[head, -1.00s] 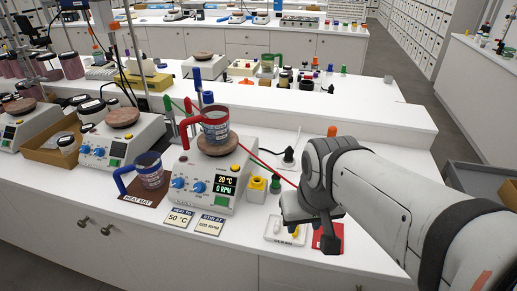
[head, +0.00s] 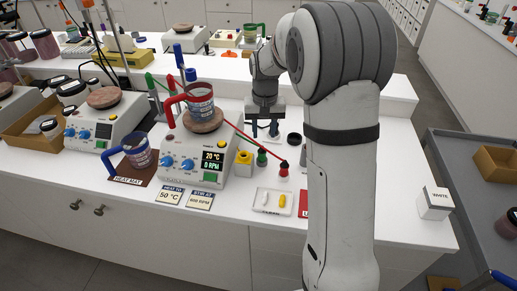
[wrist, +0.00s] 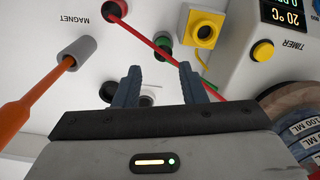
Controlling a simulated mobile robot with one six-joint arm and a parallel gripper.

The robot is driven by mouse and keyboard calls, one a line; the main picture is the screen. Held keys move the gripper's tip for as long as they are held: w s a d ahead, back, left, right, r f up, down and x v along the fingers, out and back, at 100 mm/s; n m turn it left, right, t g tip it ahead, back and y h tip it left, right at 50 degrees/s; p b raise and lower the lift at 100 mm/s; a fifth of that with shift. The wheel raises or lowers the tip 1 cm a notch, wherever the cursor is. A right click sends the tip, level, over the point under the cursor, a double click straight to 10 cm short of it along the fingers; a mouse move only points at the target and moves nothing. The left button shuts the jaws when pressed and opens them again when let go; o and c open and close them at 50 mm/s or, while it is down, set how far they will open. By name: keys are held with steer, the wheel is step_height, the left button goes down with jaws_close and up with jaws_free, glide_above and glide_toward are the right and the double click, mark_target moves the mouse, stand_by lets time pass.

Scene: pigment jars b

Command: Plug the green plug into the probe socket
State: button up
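The green plug (head: 262,158) stands on the bench right of the hotplate (head: 205,165); it also shows, partly hidden, in the wrist view (wrist: 163,41). A yellow block (head: 244,158) with a dark round hole, possibly the probe socket, stands left of it and also shows in the wrist view (wrist: 203,27). My gripper (head: 264,130) points down behind the plug, fingers spread. In the wrist view my gripper (wrist: 158,78) is open; a small white and black round object (wrist: 147,96) shows between the fingers, without visible contact. The plug is outside the fingers.
A red plug (head: 283,169) stands nearby, and a red cable crosses this area. A red-handled mug (head: 200,103) sits on the hotplate.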

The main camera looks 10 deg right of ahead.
mark_target(262, 148)
steer(key=shift+w+f, duration=0.7)
steer(key=shift+w, duration=0.2)
steer(key=shift+f, duration=0.3)
step_height(262, 148, down, 7)
steer(key=shift+s+a+f+p, duration=0.1)
steer(key=shift+f+p, duration=0.1)
steer(key=shift+p, duration=0.95)
steer(key=shift+c, duration=0.5)
steer(key=c, duration=0.6)
